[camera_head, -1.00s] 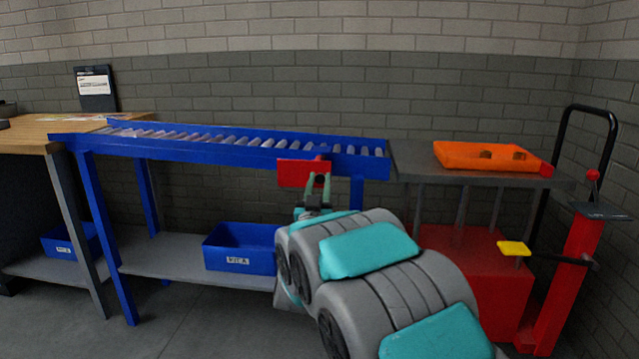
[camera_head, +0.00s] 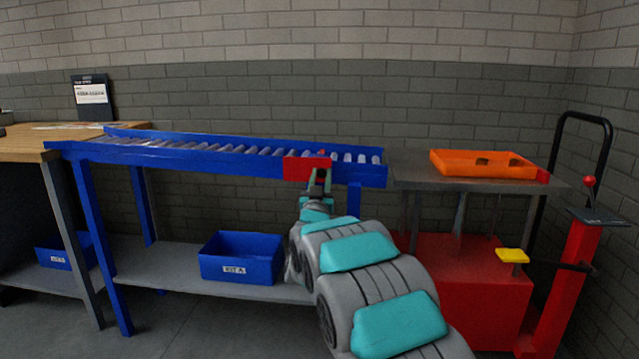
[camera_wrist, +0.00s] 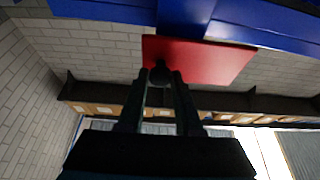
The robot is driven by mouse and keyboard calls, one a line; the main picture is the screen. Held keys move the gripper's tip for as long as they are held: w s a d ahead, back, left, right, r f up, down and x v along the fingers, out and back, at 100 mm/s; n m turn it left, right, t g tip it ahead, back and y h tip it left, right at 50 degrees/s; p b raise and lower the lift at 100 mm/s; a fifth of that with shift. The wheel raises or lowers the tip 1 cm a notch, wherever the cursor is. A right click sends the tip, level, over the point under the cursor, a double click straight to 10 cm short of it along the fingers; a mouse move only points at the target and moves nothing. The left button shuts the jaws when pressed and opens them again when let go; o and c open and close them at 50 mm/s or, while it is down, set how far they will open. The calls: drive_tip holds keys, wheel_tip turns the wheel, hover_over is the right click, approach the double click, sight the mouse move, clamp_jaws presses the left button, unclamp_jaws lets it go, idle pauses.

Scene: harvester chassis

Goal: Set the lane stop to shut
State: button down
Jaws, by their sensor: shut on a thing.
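The lane stop is a red plate (camera_head: 300,168) at the front side of the blue roller conveyor (camera_head: 215,154), near its right end. Its top edge stands about level with the conveyor's side rail. In the wrist view the red plate (camera_wrist: 205,62) spans the upper middle, with a dark round knob (camera_wrist: 160,75) on it. My gripper (camera_head: 320,178) reaches up to the plate from below. Its fingertips (camera_wrist: 160,82) are closed around the knob. The fingers partly hide the knob and the plate's lower right part.
An orange tray (camera_head: 485,164) lies on the grey lift table (camera_head: 420,172) right of the conveyor. A blue bin (camera_head: 240,258) stands on the lower shelf. A red post with a yellow pedal (camera_head: 512,256) is at right. A wooden bench (camera_head: 30,140) is at left.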

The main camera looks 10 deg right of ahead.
drive_tip(key=shift+w, duration=0.2)
drive_tip(key=c, duration=0.7)
unclamp_jaws()
drive_tip(key=shift+s, duration=0.1)
drive_tip(key=shift+b+v, duration=0.45)
drive_tip(key=shift+v, duration=3.45)
